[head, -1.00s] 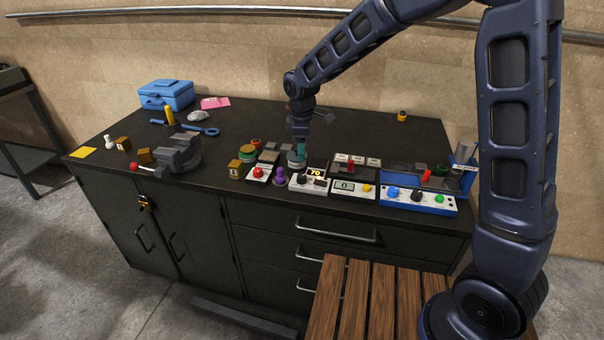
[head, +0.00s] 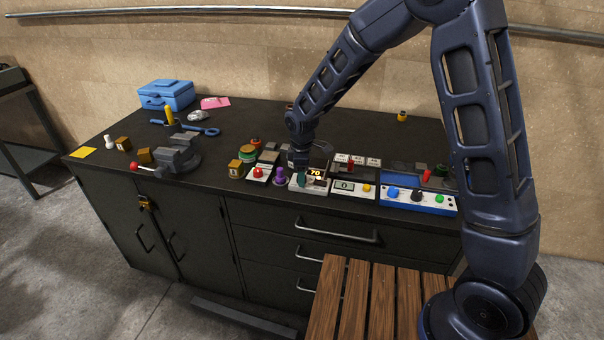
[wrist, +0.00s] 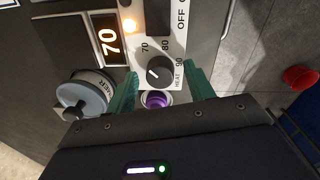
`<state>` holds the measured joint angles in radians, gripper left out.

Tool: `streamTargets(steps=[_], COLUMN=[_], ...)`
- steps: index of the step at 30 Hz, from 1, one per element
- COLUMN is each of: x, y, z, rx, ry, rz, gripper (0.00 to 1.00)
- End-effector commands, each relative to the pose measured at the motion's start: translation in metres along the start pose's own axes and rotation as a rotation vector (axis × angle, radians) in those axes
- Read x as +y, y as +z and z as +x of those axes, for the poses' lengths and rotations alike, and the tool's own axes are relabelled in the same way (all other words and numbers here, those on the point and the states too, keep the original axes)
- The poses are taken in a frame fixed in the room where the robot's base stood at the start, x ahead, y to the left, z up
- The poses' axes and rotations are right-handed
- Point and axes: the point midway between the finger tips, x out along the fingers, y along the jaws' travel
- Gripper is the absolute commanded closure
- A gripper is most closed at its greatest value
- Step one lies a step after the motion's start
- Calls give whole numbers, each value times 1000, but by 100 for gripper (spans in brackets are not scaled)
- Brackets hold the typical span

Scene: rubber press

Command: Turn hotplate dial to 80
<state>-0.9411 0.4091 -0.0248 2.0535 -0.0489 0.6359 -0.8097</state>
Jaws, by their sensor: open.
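The hotplate (head: 311,186) sits near the front edge of the dark bench, and its lit display (wrist: 108,39) reads 70. Its black dial (wrist: 159,71) shows in the wrist view, with marks 70, 80 and 90 around it and the label HEAT beside it. The dial's white pointer line is toward the lower left in that view. My gripper (wrist: 161,88) is open, with its green fingers on either side of the dial; I cannot tell if they touch it. In the head view my gripper (head: 302,179) hides the dial.
A purple knobbed object (head: 281,176) stands close left of the hotplate. A small box with a grey display (head: 345,186) is close on its right, then a blue-framed panel (head: 418,206). A grey-lidded round container (wrist: 84,95) is beside the hotplate.

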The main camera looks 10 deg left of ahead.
Motion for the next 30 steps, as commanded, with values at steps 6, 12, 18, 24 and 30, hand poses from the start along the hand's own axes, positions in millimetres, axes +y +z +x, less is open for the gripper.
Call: streamTargets(steps=[6, 12, 18, 24, 30], x=[0, 0, 0, 0, 0], y=[0, 0, 0, 0, -1], z=[0, 0, 0, -1, -1], rx=[0, 0, 0, -3, -10], ry=[0, 0, 1, 1, 1], rz=[0, 0, 6, 62, 190], gripper=[51, 90, 92, 92, 92])
